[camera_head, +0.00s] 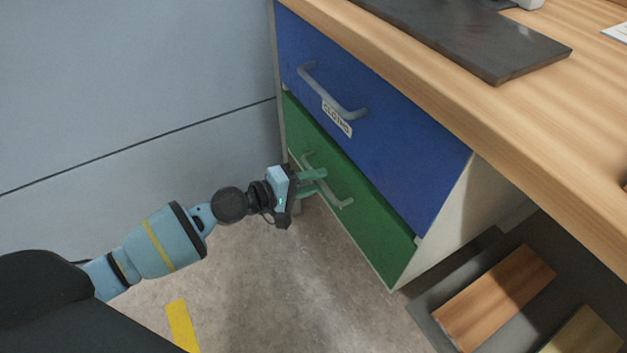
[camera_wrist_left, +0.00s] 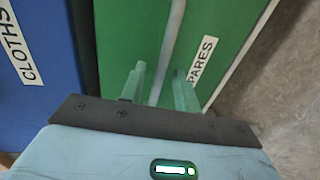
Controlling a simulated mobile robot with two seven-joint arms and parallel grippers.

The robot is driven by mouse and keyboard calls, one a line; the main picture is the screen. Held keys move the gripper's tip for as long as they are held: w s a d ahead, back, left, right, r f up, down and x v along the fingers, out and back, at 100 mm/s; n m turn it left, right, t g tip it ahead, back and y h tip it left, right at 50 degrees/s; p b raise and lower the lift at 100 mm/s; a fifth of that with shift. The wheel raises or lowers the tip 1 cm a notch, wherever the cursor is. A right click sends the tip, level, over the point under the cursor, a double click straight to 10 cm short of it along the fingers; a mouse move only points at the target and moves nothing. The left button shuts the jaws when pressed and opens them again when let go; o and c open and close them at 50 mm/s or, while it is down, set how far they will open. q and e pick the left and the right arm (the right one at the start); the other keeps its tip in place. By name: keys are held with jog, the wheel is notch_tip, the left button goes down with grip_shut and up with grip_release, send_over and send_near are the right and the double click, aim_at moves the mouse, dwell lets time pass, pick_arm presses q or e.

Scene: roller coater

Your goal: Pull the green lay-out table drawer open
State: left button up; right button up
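The green drawer (camera_head: 375,220) is the lower drawer under the wooden table, and its front looks about flush with the blue drawer above. It has a grey bar handle (camera_head: 343,202). In the left wrist view the green front (camera_wrist_left: 125,30) carries a "SPARES" label (camera_wrist_left: 201,60), and the handle (camera_wrist_left: 174,35) runs between my fingers. My left gripper (camera_head: 318,181) is at the handle with its green fingertips apart, one on each side of the bar. In the left wrist view the gripper (camera_wrist_left: 160,88) shows small gaps beside the bar. My right gripper is not in view.
A blue drawer (camera_head: 400,150) labelled "CLOTHS" with its own handle (camera_head: 330,92) is directly above. The wooden table top (camera_head: 590,130) overhangs at right, with a dark plate (camera_head: 480,45) on it. Wooden blocks (camera_head: 495,295) lie low at right. The floor (camera_head: 290,290) before the drawer is clear.

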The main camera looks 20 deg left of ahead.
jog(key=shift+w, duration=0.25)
pick_arm(q)
grip_shut()
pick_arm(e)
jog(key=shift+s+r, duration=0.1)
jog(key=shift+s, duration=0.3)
